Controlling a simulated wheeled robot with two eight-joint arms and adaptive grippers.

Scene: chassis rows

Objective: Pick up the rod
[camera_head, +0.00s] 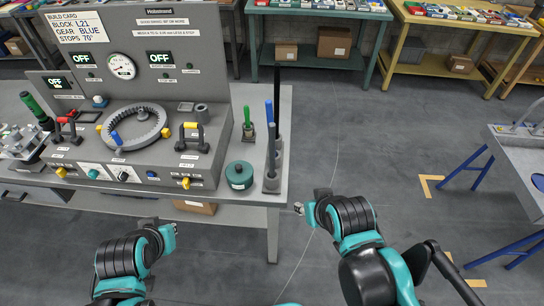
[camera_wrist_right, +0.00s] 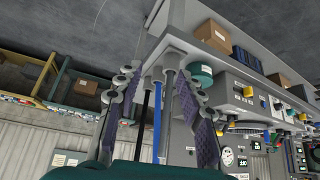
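A tall black rod (camera_head: 277,92) and a shorter blue rod (camera_head: 269,112) stand upright in a grey tube holder (camera_head: 271,184) at the right end of the bench. In the right wrist view the black rod (camera_wrist_right: 145,112) and blue rod (camera_wrist_right: 157,128) appear beside a grey bar or tube (camera_wrist_right: 170,75), between the spread fingers of my right gripper (camera_wrist_right: 155,105). In the head view the right gripper (camera_head: 300,208) is right of and below the holder, apart from it and mostly hidden by its arm. My left gripper (camera_head: 169,234) is low, in front of the bench; its fingers do not show clearly.
The bench (camera_head: 284,120) carries a control panel (camera_head: 150,50), a ring gear (camera_head: 134,127), a teal round canister (camera_head: 239,175) and a small green-topped stand (camera_head: 248,131). A grey table (camera_head: 518,150) with blue legs stands right. Floor between them is open.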

